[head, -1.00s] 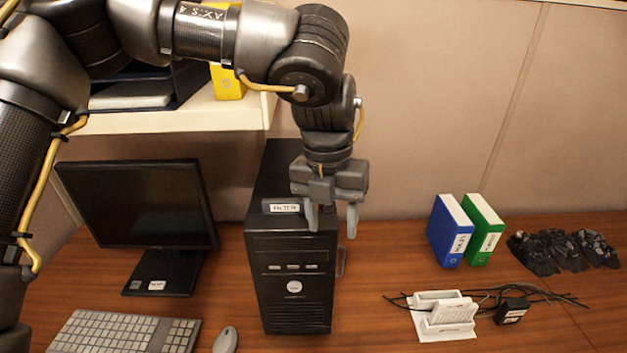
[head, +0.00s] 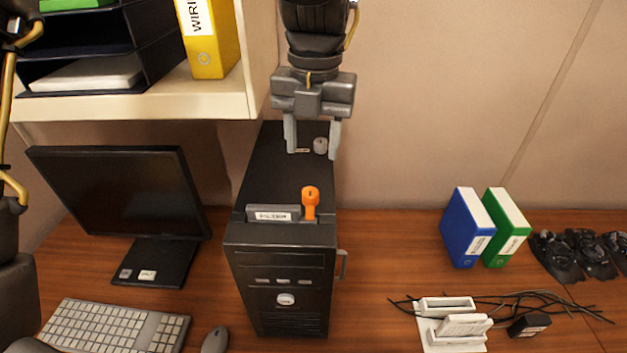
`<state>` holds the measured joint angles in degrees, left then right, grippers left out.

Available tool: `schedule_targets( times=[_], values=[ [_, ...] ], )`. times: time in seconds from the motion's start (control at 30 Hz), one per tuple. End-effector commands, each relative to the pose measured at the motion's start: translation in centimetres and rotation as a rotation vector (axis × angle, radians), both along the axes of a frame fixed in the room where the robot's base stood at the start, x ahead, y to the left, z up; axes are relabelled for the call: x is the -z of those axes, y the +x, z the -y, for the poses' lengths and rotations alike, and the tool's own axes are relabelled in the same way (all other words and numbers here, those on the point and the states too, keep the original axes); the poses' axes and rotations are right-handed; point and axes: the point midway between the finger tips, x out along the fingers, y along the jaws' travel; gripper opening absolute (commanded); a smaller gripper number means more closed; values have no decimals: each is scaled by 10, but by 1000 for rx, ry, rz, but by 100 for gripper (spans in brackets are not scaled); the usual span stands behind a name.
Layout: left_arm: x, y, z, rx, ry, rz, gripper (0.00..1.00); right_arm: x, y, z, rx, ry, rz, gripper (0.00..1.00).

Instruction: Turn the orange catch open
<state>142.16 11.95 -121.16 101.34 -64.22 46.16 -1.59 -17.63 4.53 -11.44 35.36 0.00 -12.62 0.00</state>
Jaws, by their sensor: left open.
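The orange catch (head: 310,203) stands on top of the black computer tower (head: 278,262), near its front edge. It is beside the right end of a labelled plate (head: 271,214). My left gripper (head: 312,152) comes down from above over the rear part of the tower's top. Its two fingers are apart with nothing held between them. The gripper is behind the catch and does not touch it. A small grey knob (head: 320,146) shows by the right finger. My right gripper is not in view.
A monitor (head: 110,195), keyboard (head: 115,327) and mouse (head: 215,340) are left of the tower. A shelf (head: 150,108) with a yellow binder (head: 209,40) overhangs at upper left.

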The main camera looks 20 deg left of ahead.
Motion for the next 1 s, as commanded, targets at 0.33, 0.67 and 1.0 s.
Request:
schedule_targets(
  times=[0.33,0.67,1.0],
  values=[
    [62,-1,-1,4,0,-6,50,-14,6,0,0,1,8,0],
    [95,0,-1,3,-1,-2,50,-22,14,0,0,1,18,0],
    [97,0,-1,4,-2,-1,43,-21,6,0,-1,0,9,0]
  ],
)
